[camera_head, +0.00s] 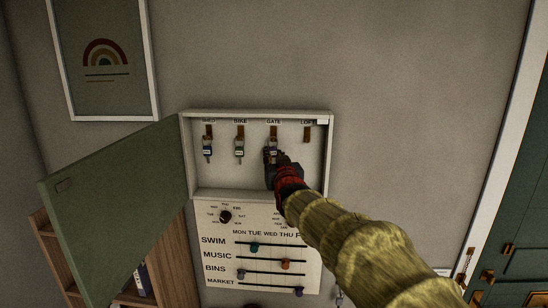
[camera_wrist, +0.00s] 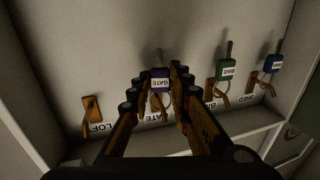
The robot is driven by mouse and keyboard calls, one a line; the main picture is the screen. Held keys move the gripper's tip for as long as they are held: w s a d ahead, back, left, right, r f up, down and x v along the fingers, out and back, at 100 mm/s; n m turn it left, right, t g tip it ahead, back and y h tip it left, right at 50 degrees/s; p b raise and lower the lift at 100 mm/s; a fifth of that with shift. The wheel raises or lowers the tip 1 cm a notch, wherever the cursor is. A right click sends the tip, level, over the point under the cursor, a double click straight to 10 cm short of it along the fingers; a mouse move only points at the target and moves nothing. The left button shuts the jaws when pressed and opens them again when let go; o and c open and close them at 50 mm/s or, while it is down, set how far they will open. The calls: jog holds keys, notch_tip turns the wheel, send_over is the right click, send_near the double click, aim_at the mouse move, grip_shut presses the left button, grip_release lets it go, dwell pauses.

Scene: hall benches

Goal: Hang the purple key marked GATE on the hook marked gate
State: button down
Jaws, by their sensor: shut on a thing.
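The purple key marked GATE (camera_wrist: 160,79) is between the fingertips of my gripper (camera_wrist: 161,73). In the head view my gripper (camera_head: 272,158) is inside the open key cabinet, just below the hook marked GATE (camera_head: 274,131). The brown GATE hook (camera_wrist: 157,104) shows between my fingers in the wrist view, close to the key's tag. The key's shaft points away from the hook, as on the keys hanging beside it. I cannot tell whether its ring is around the hook, as my fingers partly hide that spot.
A key hangs at SHED (camera_head: 207,151) and a green one at BIKE (camera_wrist: 226,70), close beside my fingers. The LOFT hook (camera_wrist: 92,108) is bare. The cabinet's side walls and green door (camera_head: 120,205) bound the space. A slider board (camera_head: 262,245) is below.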

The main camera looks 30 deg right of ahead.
jog(key=c, duration=1.6)
grip_release()
jog(key=shift+o, duration=0.2)
jog(key=shift+s, duration=0.1)
jog(key=v, duration=1.2)
jog(key=s+a+f+n+g+y+b, duration=0.1)
jog(key=s+a+f+b, duration=0.4)
jog(key=f, duration=1.1)
jog(key=s+a+f+n+g+y+b, duration=0.1)
jog(key=s+a+f+g+y+b, duration=0.2)
jog(key=s+a+f+g+b, duration=0.3)
jog(key=s+a+f+n+g+y+b, duration=0.1)
jog(key=s+a+f+g+b, duration=0.3)
jog(key=s+f+b, duration=0.9)
jog(key=shift+s+a+f+n+y+b, duration=0.2)
jog(key=shift+s+a+f, duration=0.55)
jog(key=shift+f, duration=2.45)
jog(key=shift+s+a+f+n+y+b, duration=0.3)
jog(key=shift+s+f, duration=0.85)
jog(key=shift+f, duration=2)
